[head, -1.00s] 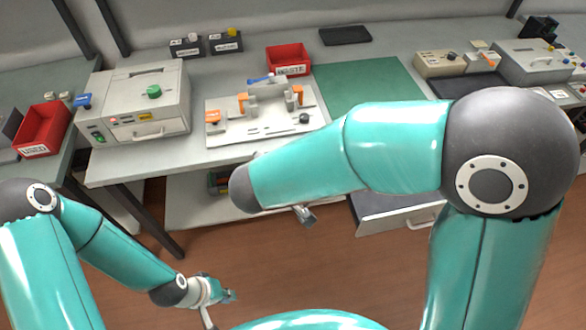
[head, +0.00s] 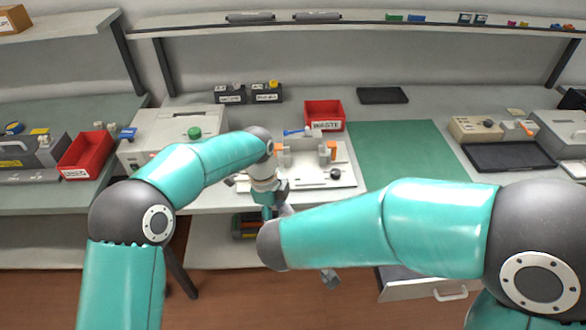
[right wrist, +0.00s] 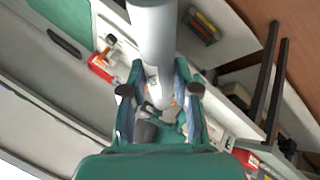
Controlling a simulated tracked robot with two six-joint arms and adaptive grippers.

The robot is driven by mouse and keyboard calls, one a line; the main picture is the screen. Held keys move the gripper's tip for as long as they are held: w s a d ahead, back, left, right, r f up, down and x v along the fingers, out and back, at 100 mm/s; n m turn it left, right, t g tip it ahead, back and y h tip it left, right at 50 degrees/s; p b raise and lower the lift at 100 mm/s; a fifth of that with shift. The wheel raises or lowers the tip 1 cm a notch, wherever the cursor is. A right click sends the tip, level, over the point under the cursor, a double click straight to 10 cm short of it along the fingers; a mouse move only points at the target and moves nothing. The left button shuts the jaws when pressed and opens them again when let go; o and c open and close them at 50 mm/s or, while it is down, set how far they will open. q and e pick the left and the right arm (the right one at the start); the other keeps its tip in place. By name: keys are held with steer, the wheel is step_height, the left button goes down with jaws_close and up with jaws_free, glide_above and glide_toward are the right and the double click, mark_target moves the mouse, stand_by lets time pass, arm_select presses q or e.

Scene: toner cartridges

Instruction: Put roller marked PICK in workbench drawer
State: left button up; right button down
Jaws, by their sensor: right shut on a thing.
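My right gripper (right wrist: 160,95) is shut on a pale grey cylinder (right wrist: 153,45), apparently the roller; no PICK marking is legible. In the head view my right forearm hides most of this gripper, and a metallic grey piece (head: 330,279) shows below the forearm. My left gripper (head: 273,198) is over the bench's front edge, close to the right forearm; its fingers are too small and covered to judge. The workbench drawer (head: 425,291) stands pulled out below the bench at lower right, its handle in front, partly hidden by my right arm.
On the bench (head: 220,196) stand a white fixture (head: 342,172), a red WASTE bin (head: 325,113), a grey machine (head: 160,126) and a green mat (head: 405,150). A lower shelf (head: 210,255) holds coloured items. The green mat is clear.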

arm_select(q)
steer(key=s+d+r+m+y, duration=0.15)
steer(key=r+m, duration=0.25)
steer(key=r, duration=0.4)
steer(key=d+r+m, duration=0.3)
steer(key=r+m, duration=0.1)
steer(key=r, duration=0.5)
step_height(320, 180, down, 12)
steer(key=shift+s+a, duration=0.15)
steer(key=shift+s, duration=0.05)
jaws_close()
arm_select(e)
steer(key=shift+a, duration=0.15)
steer(key=c, duration=0.8)
jaws_free()
steer(key=shift+c, duration=0.2)
steer(key=shift+o, duration=0.6)
